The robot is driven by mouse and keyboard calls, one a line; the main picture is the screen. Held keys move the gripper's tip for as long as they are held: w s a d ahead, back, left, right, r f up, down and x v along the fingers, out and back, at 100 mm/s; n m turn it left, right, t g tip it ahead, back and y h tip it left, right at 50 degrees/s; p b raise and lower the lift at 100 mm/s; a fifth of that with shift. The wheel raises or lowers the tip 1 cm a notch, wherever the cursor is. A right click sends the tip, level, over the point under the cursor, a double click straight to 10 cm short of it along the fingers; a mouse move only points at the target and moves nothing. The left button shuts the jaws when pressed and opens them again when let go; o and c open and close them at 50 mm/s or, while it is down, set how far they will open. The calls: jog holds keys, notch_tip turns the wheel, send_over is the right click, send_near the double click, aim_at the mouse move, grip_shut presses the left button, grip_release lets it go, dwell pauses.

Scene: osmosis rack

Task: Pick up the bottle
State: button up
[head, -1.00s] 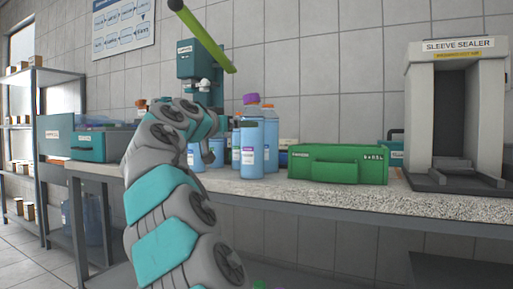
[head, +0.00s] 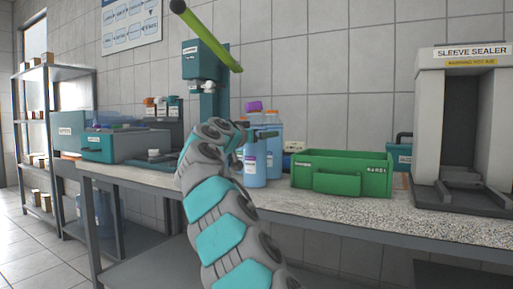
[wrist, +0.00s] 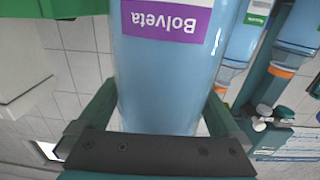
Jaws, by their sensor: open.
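In the wrist view, which is upside down, a light blue bottle (wrist: 165,75) with a purple and white "Bolveta" label fills the middle. My gripper (wrist: 160,108) is open, with one finger on each side of this bottle. I cannot tell whether the fingers touch it. In the head view, my gripper (head: 264,139) is at the bottle cluster, in front of a blue bottle (head: 255,168). Another blue bottle (head: 273,155) stands just to its right. A purple cap (head: 254,106) shows above. My arm and gripper hide part of the cluster.
A green box (head: 341,176) stands close on the right, then the sleeve sealer (head: 430,130). More bottles (wrist: 240,40) stand beside the framed one. A teal machine (head: 203,75) is behind, a teal case (head: 110,145) to the left. The speckled counter (head: 310,207) has bare space along its front.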

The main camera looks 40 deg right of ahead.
grip_shut()
dwell(0.8)
